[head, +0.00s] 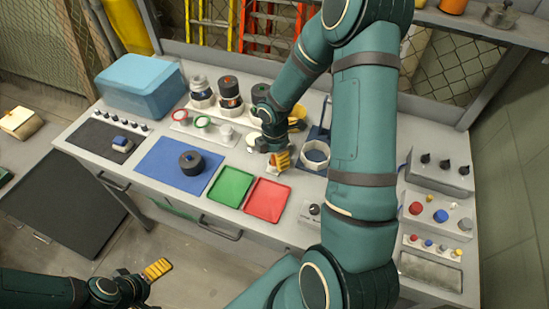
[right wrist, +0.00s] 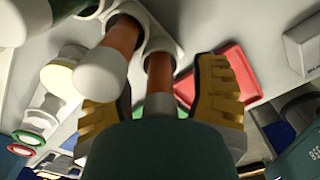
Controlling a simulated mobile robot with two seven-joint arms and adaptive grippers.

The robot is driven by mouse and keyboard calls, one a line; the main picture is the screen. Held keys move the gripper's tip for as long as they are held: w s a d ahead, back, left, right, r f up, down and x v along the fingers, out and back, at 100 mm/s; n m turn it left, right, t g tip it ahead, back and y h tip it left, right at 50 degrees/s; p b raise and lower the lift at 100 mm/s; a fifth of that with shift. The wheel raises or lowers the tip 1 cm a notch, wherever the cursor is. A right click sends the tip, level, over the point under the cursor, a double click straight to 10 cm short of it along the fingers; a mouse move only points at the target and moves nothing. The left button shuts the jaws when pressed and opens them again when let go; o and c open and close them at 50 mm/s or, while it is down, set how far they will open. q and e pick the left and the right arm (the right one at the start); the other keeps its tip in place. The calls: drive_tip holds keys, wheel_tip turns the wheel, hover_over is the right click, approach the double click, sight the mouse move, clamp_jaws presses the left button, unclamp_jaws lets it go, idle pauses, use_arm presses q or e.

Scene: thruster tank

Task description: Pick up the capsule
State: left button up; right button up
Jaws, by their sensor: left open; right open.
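My right gripper (head: 278,163) is over the bench, behind the red tray, with its yellow fingers apart. In the right wrist view its fingers (right wrist: 158,103) stand either side of a copper-coloured tube (right wrist: 160,72). I cannot tell whether they touch it. A large dark green shape (right wrist: 160,148) hides its near end. A second copper tube with a white rounded end (right wrist: 100,73) stands just left. I cannot tell which piece is the capsule; the arm hides much of that area in the head view. My left gripper (head: 157,269) is open and empty, away from the bench.
A green tray (head: 231,187) and a red tray (head: 267,200) lie at the bench front. A black round part (head: 191,162) sits on a blue mat (head: 155,177). Dark-topped canisters (head: 230,90) stand behind, beside a blue cooler box (head: 140,84). Button panels (head: 438,216) are at right.

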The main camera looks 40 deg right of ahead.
clamp_jaws()
drive_tip(key=shift+r, duration=0.1)
